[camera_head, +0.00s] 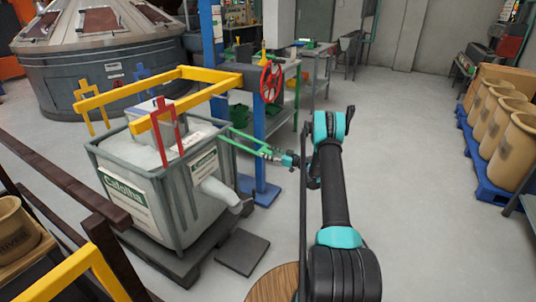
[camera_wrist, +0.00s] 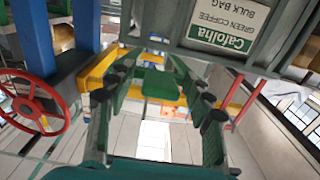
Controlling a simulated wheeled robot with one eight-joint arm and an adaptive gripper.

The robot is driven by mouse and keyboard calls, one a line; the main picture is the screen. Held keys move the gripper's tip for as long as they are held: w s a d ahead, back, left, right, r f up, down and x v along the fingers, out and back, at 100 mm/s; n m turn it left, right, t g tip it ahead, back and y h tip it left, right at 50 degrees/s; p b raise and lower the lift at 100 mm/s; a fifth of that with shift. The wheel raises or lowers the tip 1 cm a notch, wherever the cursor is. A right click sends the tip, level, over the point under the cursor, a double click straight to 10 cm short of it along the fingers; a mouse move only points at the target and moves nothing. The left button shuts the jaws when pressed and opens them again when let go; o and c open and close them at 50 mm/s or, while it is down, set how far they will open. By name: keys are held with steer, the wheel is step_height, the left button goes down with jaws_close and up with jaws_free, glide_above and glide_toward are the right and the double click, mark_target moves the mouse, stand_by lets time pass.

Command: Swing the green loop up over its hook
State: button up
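The green loop (camera_head: 240,142) reaches out, nearly level, from the right corner of the white bulk bag (camera_head: 128,192) towards my gripper. My gripper (camera_head: 275,154) is just right of the loop's outer end. In the wrist view, the fingers of my gripper (camera_wrist: 160,78) stand apart, with a green piece, likely the green loop (camera_wrist: 160,84), between them. I cannot tell whether they touch it. The yellow frame (camera_head: 210,73) spans above the bag; its right corner is above the green loop. I cannot make out the green loop's hook.
The red loop (camera_head: 165,125), blue loop (camera_head: 141,72) and yellow loop (camera_head: 82,93) stand upright at the yellow frame. A blue post (camera_head: 259,122) with a red handwheel (camera_head: 271,81) stands behind the green loop. Open floor lies to the right.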

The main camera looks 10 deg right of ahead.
jaws_close()
steer(key=shift+r, duration=0.15)
